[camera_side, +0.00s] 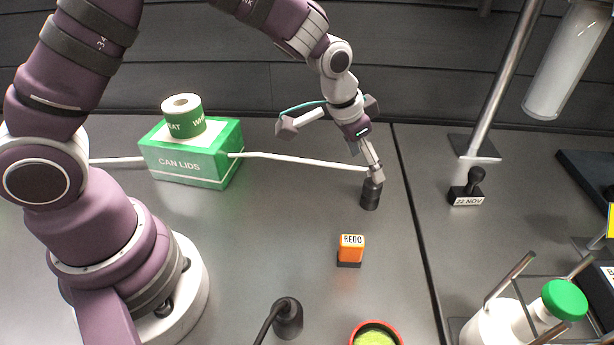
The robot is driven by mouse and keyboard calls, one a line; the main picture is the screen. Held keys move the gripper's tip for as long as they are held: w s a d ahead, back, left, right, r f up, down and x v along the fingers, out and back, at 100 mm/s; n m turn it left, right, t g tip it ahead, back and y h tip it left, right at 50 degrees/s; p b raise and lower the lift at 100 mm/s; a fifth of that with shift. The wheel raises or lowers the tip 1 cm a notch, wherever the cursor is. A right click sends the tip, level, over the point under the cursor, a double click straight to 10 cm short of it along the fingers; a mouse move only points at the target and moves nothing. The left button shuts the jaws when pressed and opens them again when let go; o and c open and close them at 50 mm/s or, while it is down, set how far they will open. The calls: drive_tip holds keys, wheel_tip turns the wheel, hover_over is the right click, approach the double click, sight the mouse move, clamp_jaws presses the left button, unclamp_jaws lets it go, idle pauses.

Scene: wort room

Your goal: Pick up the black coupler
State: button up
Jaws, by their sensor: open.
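The black coupler (370,195) is a small dark cylinder standing upright on the grey table, right of the middle of the view. My gripper (376,174) points down at its top from above. Its jaws are open, and the fingertips are at the coupler's upper end. The fingertips partly cover the top of the coupler. I cannot tell from this view whether they touch it or how they lie around it.
An orange "REDO" stamp (351,247) stands in front of the coupler. A green "CAN LIDS" box (190,160) with a tape roll (184,124) sits left. A black corded piece (288,318) and a red-rimmed container (375,335) are near the front. A date stamp (467,190) stands right.

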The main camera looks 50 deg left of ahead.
sight(372, 182)
drive_tip(key=x, duration=0.6)
drive_tip(key=shift+d+f, duration=0.25)
drive_tip(key=shift+f, duration=0.2)
clamp_jaws()
